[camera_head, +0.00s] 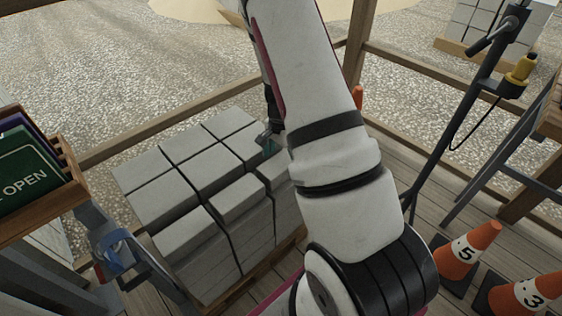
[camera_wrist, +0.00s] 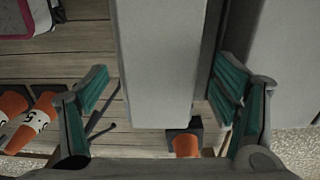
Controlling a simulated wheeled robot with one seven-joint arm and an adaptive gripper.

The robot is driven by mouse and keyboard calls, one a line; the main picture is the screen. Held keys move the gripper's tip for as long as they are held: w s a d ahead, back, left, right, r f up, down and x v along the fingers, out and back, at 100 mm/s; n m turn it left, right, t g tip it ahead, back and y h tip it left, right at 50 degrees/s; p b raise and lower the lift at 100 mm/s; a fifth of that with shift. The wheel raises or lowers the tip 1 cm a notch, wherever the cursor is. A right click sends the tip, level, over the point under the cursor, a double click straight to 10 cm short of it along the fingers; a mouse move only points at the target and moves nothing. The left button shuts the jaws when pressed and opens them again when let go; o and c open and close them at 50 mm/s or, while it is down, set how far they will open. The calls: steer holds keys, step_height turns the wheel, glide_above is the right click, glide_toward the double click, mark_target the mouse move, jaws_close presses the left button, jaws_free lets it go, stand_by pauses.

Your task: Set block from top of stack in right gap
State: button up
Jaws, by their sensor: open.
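The stack of pale grey blocks (camera_head: 215,165) stands left of my arm in the head view, with dark straps or seams between its blocks. My gripper (camera_head: 268,145) is at the stack's right part, partly hidden by my arm. In the wrist view my gripper (camera_wrist: 162,75) is open, with a teal-padded finger on each side of one grey block (camera_wrist: 160,50). The right finger is close to a dark narrow gap (camera_wrist: 211,45) between this block and another grey block (camera_wrist: 260,45). I cannot tell whether the fingers touch the block. The stack's right end is hidden behind my arm.
Orange cones (camera_head: 468,250) numbered 5 and 3 stand at the right. A dark stand (camera_head: 455,110) rises beside them. A wooden rail (camera_head: 165,122) runs behind the stack. A wooden box with an OPEN sign (camera_head: 25,175) is at the left.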

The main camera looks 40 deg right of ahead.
step_height(320, 180, up, 10)
steer(key=shift+r, duration=0.15)
stand_by(0.7)
steer(key=s+a+r+n+y, duration=0.1)
steer(key=s+a+r+n, duration=0.4)
steer(key=a+r, duration=0.4)
steer(key=s+a+r+n+y, duration=0.1)
steer(key=s+a+r+n, duration=0.3)
steer(key=s+a+r, duration=0.35)
steer(key=s+a+r+n+h, duration=0.1)
steer(key=s+a+r+n, duration=0.15)
steer(key=s, duration=0.35)
steer(key=s+a+r+n, duration=0.1)
steer(key=s+n, duration=0.2)
steer(key=s, duration=0.2)
steer(key=s+a+r+n+h, duration=0.1)
steer(key=s+a+n, duration=0.15)
steer(key=s, duration=0.35)
step_height(320, 180, up, 29)
steer(key=d+t+p, duration=0.1)
steer(key=t+p, duration=0.3)
steer(key=p, duration=2.3)
steer(key=shift+w+n, duration=0.2)
steer(key=shift+n, duration=0.1)
